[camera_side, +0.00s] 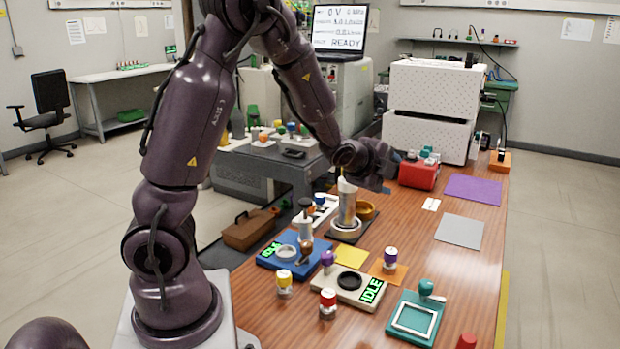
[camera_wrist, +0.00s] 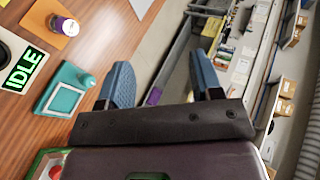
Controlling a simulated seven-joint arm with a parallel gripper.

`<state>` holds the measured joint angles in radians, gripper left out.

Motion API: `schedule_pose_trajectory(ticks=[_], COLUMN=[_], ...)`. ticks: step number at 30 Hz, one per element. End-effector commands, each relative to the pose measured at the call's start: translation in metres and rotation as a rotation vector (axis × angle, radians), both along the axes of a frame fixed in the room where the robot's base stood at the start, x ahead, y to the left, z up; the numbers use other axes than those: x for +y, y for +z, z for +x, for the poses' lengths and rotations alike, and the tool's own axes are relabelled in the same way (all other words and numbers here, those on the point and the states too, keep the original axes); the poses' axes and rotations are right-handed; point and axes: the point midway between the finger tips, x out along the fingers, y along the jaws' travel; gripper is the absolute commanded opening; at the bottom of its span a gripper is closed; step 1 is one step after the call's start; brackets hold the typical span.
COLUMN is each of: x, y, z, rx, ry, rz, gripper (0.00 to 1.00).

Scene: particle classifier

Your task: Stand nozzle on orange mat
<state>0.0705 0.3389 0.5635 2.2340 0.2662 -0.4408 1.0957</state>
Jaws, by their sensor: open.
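The orange mat (camera_side: 401,276) lies on the wooden table, right of the beige IDLE station. A small jar with a purple cap (camera_side: 390,257) stands upright on this mat. The orange mat (camera_wrist: 72,40) and the purple-capped jar (camera_wrist: 64,25) also show at the upper left of the wrist view. I cannot tell for certain which object is the nozzle. My gripper (camera_side: 388,166) is above the far part of the table. In the wrist view my gripper (camera_wrist: 162,78) has its blue fingers spread wide, with nothing between them.
Yellow-capped (camera_side: 284,281) and red-capped (camera_side: 328,303) jars stand near the beige IDLE station (camera_side: 352,285). A teal stamp station (camera_side: 415,318) is at the front right. A tall cylinder (camera_side: 347,205) and a red box (camera_side: 418,174) stand further back.

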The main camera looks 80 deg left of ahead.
Motion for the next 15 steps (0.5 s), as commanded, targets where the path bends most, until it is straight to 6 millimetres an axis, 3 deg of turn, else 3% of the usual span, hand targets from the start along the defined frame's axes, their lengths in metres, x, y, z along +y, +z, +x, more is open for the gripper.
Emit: schedule_pose_trajectory(ticks=[1, 8, 12, 15], x=[-0.016, -0.096, -0.142, -0.167], y=[0.016, 0.064, 0.086, 0.095], z=[-0.008, -0.068, -0.122, -0.159], rx=[-0.022, 0.015, 0.083, 0.13], ry=[0.054, 0.29, 0.428, 0.522], rz=[-0.127, -0.659, -0.884, -0.98], gripper=[0.6, 0.6, 0.6, 0.6])
